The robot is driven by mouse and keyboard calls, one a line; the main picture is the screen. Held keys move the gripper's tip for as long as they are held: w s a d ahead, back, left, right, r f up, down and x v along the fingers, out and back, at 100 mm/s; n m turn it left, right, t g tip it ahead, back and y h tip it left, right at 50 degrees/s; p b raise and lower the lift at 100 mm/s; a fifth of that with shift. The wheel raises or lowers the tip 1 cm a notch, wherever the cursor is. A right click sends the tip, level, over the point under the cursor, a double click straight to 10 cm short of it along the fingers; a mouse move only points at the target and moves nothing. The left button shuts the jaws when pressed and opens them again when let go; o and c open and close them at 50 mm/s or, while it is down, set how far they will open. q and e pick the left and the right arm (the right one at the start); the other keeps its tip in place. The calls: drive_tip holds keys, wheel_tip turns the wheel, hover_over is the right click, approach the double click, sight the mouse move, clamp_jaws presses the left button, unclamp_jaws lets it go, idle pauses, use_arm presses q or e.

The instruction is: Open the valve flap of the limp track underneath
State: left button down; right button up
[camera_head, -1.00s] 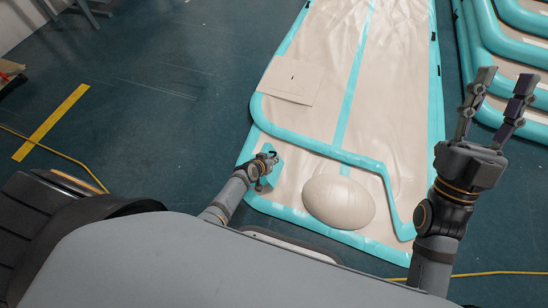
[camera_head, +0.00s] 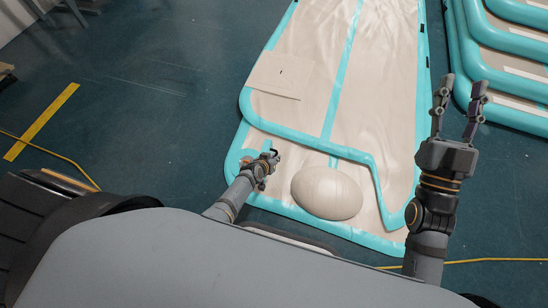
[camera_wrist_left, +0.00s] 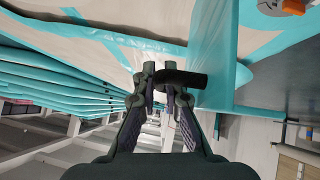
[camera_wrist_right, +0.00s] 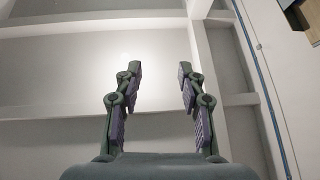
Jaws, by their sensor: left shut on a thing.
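The limp track (camera_head: 237,173) lies at the near end of the pale, teal-edged sheet, its corner showing under the upper track (camera_head: 300,144). At that corner a small orange valve (camera_head: 247,160) shows; it also appears at the top right of the left wrist view (camera_wrist_left: 292,6). My left gripper (camera_head: 272,158) is just right of the valve. In the left wrist view its fingers (camera_wrist_left: 163,98) are shut on a black tab (camera_wrist_left: 182,78). A teal flap (camera_wrist_left: 213,50) stands raised beside the tab. My right gripper (camera_head: 458,105) is open, empty and raised at the right.
A rounded pale lump (camera_head: 326,192) sits right of my left gripper. A beige patch (camera_head: 281,75) lies farther up. Teal tracks are stacked (camera_head: 500,70) at the back right. A yellow cable (camera_head: 45,148) crosses the floor at left.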

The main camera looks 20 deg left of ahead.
use_arm(q)
drive_tip(key=shift+d+f, duration=0.1)
drive_tip(key=shift+d, duration=0.15)
use_arm(e)
drive_tip(key=shift+s+d+r, duration=0.15)
drive_tip(key=shift+s+r, duration=0.05)
drive_tip(key=shift+r, duration=0.3)
use_arm(q)
drive_tip(key=c, duration=1.7)
unclamp_jaws()
drive_tip(key=v, duration=1.2)
